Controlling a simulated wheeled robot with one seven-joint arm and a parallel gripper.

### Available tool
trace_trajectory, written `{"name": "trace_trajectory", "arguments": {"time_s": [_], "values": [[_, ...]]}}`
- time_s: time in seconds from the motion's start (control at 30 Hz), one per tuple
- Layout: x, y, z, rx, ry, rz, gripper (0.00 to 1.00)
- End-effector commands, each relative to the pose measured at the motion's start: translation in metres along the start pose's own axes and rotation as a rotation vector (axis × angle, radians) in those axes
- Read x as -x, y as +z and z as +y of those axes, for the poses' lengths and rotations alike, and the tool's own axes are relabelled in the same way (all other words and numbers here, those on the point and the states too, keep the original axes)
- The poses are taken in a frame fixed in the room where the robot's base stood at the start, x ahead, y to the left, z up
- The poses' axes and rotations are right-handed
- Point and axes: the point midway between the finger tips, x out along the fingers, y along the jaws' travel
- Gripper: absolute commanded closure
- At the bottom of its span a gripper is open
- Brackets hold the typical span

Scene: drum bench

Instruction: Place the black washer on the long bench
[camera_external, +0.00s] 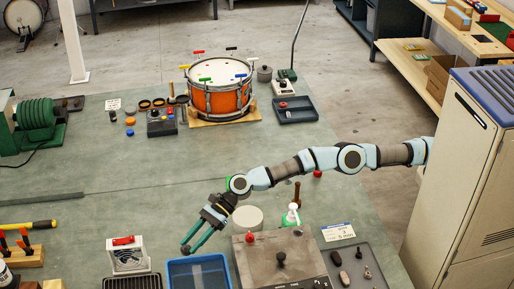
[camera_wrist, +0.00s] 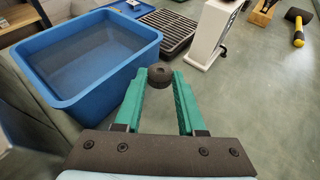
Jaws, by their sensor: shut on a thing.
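The black washer (camera_wrist: 160,75) is a small dark disc with a hole, seen in the wrist view between the tips of my green fingers. My gripper (camera_wrist: 160,84) is shut on it and holds it beside the blue bin.
The blue bin (camera_external: 199,274) stands close by; it also shows in the wrist view (camera_wrist: 55,95). A black grate (camera_wrist: 165,32) and a white stand (camera_external: 127,256) are nearby. A grey box (camera_external: 280,260) stands right of the bin. The bench's middle is largely clear. An orange drum (camera_external: 217,100) is at the back.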

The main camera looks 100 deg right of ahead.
Motion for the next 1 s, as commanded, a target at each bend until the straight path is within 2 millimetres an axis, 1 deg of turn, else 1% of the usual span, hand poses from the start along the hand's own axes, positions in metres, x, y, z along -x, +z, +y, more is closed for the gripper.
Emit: {"name": "trace_trajectory", "arguments": {"time_s": [0.03, 0.27, 0.43, 0.5, 0.73, 0.87, 0.9, 1.0], "values": [[-0.003, -0.007, 0.0, -0.002, 0.0, 0.0, 1.0], [-0.01, -0.024, -0.001, -0.001, -0.001, 0.0, 1.0], [-0.019, -0.046, -0.001, -0.002, -0.002, 0.0, 1.0], [-0.021, -0.052, -0.001, 0.0, -0.002, 0.0, 1.0], [-0.021, -0.052, -0.001, 0.002, -0.002, -0.001, 1.0], [-0.023, -0.056, -0.001, 0.001, -0.002, -0.001, 1.0], [-0.022, -0.055, -0.001, 0.001, -0.002, -0.001, 0.58], [-0.022, -0.054, -0.001, 0.001, -0.002, -0.001, 0.46]]}}
